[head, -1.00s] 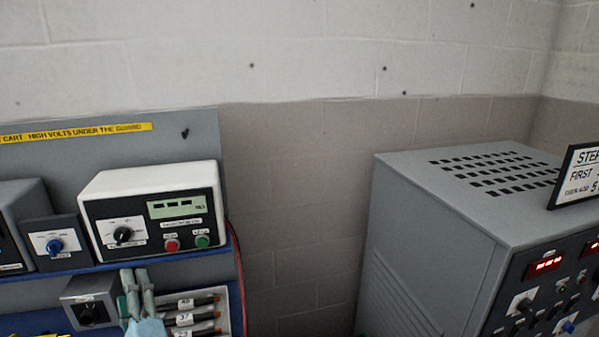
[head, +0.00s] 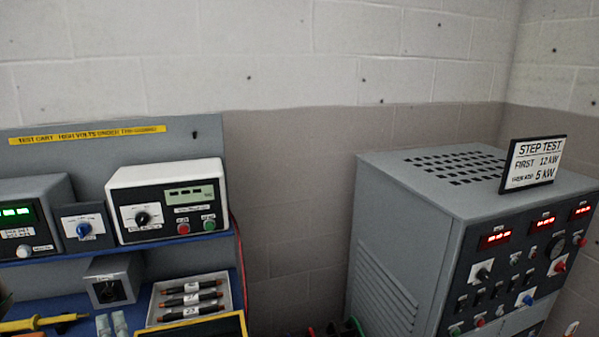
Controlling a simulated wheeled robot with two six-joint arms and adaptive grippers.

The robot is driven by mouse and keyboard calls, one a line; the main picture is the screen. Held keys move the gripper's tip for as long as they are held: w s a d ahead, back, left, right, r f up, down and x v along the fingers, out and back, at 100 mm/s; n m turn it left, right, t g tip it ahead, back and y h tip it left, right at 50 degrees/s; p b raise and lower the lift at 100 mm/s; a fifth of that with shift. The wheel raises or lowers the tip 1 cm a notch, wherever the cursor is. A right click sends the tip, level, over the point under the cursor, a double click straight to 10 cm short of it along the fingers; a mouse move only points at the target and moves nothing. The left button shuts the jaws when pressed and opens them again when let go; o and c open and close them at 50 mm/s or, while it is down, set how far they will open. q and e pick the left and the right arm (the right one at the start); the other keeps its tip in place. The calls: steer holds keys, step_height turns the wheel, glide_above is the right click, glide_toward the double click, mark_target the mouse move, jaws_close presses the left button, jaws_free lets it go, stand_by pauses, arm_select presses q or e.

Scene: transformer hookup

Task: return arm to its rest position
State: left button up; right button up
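My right gripper is not in view.
The test cart (head: 180,137) carries a white meter (head: 150,178), a grey box (head: 115,281) and a tray (head: 238,292) with several probes. A yellow probe (head: 35,322) lies lower left. A grey load cabinet (head: 400,205) bears a step-test sign (head: 533,163). A gap separates cart and cabinet.

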arm_select(q)
steer(key=s+d+f+n+g+h, duration=0.25)
steer(key=s+f+n, duration=0.2)
steer(key=f, duration=0.35)
steer(key=s+d+f+n+g+h, duration=0.1)
steer(key=s+f+n+g+h, duration=0.2)
steer(key=s+f, duration=0.35)
steer(key=s+d+f+n+g+h, duration=0.45)
steer(key=s+d+f, duration=0.25)
steer(key=s, duration=0.4)
step_height(320, 180, down, 21)
steer(key=s+a+g, duration=0.1)
steer(key=s+a, duration=0.1)
steer(key=s, duration=0.1)
steer(key=s+f+g, duration=0.1)
steer(key=s+f, duration=1.1)
steer(key=s, duration=0.1)
steer(key=shift+s+a+f+g+h+b, duration=0.2)
steer(key=shift+s+f+g+h+b, duration=0.1)
steer(key=shift+h+b, duration=0.15)
steer(key=shift+c, duration=0.6)
